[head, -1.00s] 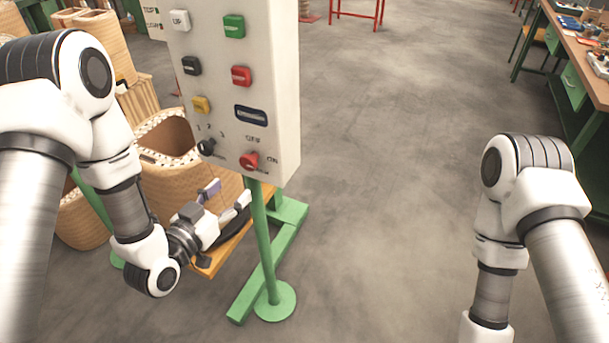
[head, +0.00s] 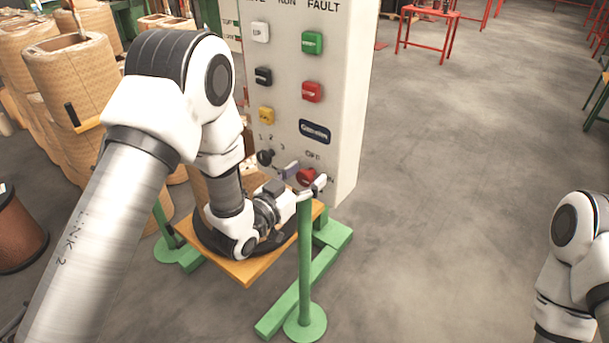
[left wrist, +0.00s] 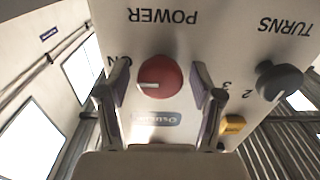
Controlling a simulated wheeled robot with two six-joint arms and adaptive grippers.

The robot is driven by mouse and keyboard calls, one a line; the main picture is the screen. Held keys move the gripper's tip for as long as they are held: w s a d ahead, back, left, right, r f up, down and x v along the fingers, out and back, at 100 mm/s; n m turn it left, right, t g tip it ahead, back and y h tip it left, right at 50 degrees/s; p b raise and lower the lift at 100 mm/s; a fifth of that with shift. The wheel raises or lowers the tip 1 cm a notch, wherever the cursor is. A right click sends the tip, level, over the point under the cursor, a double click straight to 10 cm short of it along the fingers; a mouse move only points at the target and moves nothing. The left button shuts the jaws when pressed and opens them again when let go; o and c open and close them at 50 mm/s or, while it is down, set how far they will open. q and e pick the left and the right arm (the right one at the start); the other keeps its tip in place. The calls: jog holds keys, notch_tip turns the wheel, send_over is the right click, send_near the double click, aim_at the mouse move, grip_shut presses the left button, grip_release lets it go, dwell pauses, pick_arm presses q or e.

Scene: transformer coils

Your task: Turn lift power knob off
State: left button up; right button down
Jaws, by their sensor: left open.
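The red power knob (head: 307,176) sits low on the pale control panel (head: 350,100), below an OFF label and beside an ON label mostly hidden by my gripper. In the left wrist view the knob (left wrist: 160,77) shows upside down under POWER, its white mark pointing left toward the partly covered ON label. My left gripper (head: 304,180) is open in front of the knob. In the left wrist view its fingers (left wrist: 163,100) stand either side of the knob, with gaps; contact is not visible. My right arm shows at the lower right, its gripper out of frame.
The black turns knob (head: 265,157) is close left of the power knob. Several push buttons, including a red one (head: 312,91), are above. A wooden platform (head: 245,268) and green stand (head: 305,260) are below. Wound coils (head: 85,80) stand at left.

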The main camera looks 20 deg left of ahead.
pick_arm(q)
jog(key=c, duration=1.1)
jog(key=shift+n, duration=0.3)
jog(key=n, duration=0.4)
jog(key=shift+a, duration=0.1)
jog(key=n, duration=0.4)
jog(key=shift+a+n, duration=0.1)
jog(key=shift+n, duration=0.3)
jog(key=n, duration=0.4)
jog(key=shift+p, duration=0.3)
jog(key=shift+f+n, duration=0.15)
jog(key=shift+n, duration=2.15)
